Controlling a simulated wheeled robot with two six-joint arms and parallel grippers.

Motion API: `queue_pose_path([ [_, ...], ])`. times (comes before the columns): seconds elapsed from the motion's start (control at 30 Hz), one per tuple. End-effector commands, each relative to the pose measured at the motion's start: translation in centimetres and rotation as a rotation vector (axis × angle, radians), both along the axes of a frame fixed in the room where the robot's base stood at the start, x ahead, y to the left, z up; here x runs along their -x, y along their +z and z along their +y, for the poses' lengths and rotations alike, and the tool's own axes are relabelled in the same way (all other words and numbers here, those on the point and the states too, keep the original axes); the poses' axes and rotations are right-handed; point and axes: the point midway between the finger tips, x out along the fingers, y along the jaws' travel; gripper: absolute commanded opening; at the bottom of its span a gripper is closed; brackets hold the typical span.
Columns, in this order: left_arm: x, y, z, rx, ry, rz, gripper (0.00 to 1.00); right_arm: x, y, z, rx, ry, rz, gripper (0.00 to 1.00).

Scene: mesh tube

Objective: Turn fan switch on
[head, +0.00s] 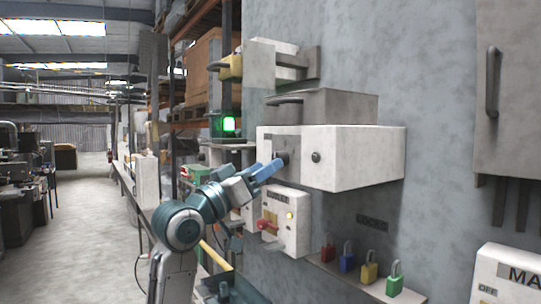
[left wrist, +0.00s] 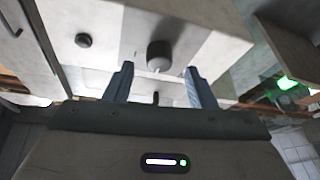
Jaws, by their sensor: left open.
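A white wall box (head: 350,160) stands out from the grey wall, with a grey plate on its front. A dark knob (head: 283,158) on that plate is at my left gripper's fingertips; I cannot read a label that names it the fan switch. My left gripper (head: 270,170) has blue fingers and points at this knob. In the left wrist view the knob (left wrist: 160,55) lies just beyond the two spread fingers (left wrist: 160,83), roughly centred between them. The fingers are open with nothing between them; whether they touch the knob is unclear. My right gripper is out of view.
A small black round knob (head: 316,157) sits beside the plate. Below is a white box with a red handle (head: 266,225). A green lamp (head: 229,124) glows behind. The aisle at left is clear.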

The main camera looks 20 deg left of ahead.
Motion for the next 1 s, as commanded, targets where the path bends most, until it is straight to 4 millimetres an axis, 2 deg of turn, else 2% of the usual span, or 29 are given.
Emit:
queue_pose_path([
  [0.03,-0.6,0.6,-0.4,0.004,-0.003,0.002,0.51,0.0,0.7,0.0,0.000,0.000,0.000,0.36],
  [0.2,-1.9,1.0,-1.1,0.001,-0.002,0.001,0.51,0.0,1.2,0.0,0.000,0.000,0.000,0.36],
  [0.53,-2.3,1.0,-1.3,-0.001,0.000,0.001,0.51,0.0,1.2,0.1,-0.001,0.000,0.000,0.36],
  [0.57,-2.3,1.0,-1.3,-0.001,0.000,0.001,0.49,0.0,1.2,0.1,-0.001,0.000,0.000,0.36],
  [0.77,-2.3,1.0,-1.3,-0.001,0.000,0.001,0.10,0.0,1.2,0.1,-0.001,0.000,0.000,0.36],
  [0.8,-2.3,1.0,-1.3,-0.001,0.000,0.001,0.06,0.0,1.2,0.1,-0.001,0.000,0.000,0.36],
  [1.0,-2.3,0.9,-1.3,-0.009,0.000,-0.006,0.07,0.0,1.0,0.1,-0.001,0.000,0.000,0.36],
])
